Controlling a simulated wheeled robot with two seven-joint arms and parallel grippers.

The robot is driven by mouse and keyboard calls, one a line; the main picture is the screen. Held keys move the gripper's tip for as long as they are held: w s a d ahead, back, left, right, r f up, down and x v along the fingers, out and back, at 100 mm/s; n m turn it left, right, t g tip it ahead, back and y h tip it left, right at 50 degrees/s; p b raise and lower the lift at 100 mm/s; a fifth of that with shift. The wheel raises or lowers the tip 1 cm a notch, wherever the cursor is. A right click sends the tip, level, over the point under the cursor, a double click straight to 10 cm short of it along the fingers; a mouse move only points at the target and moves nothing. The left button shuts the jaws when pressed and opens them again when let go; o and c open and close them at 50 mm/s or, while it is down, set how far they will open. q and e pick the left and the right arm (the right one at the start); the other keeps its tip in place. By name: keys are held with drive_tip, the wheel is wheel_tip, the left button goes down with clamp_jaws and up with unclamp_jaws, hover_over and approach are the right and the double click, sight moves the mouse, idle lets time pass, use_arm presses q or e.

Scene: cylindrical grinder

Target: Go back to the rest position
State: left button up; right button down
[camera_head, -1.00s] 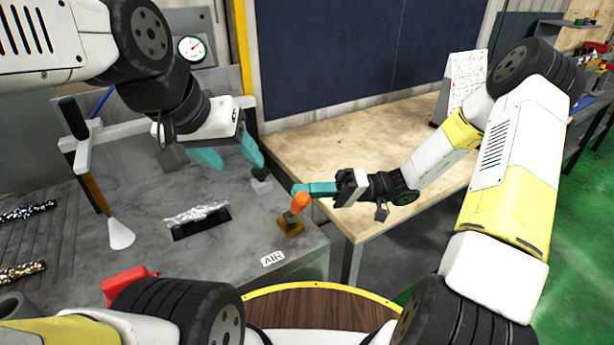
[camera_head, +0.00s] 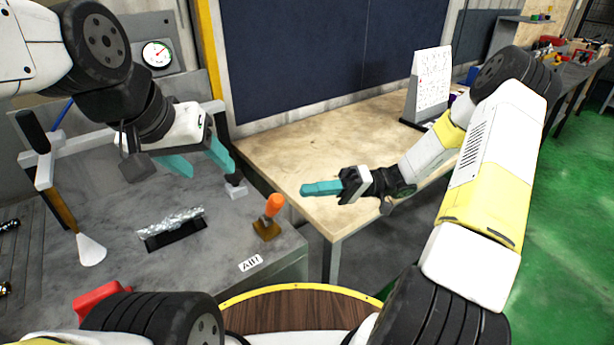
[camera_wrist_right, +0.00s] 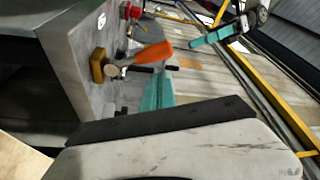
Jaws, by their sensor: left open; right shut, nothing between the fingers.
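My left gripper (camera_head: 197,160) has teal fingers spread apart and hangs empty above the grey machine top at the left of the head view. It also shows at the top of the right wrist view (camera_wrist_right: 222,36). My right gripper (camera_head: 308,189) has its teal fingers closed together with nothing between them. It points left over the near left part of the wooden table. In the right wrist view its fingers (camera_wrist_right: 157,92) show closed. A lever with an orange handle (camera_head: 274,205) on a brass base stands at the machine's right edge, apart from the right gripper.
The wooden table (camera_head: 290,150) is mostly bare, with a white document stand (camera_head: 430,85) at its back right. The grey machine (camera_head: 190,260) holds a silver-covered slot (camera_head: 171,228), a white-ended lever (camera_head: 91,249), an AIR label (camera_head: 250,263) and a dial gauge (camera_head: 157,55). Green floor is at right.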

drive_tip(key=shift+r, duration=0.1)
drive_tip(key=s+d+r+m+t+h, duration=0.3)
drive_tip(key=s+d+r+t+h, duration=0.2)
drive_tip(key=s+r+h, duration=0.1)
drive_tip(key=s+d+r+m+t+h, duration=0.4)
drive_tip(key=s+r+t+h, duration=0.1)
drive_tip(key=r+h, duration=0.4)
drive_tip(key=shift+s+d+r+t+h, duration=0.15)
drive_tip(key=shift+s+d+t+h, duration=0.2)
drive_tip(key=shift+t+h, duration=0.45)
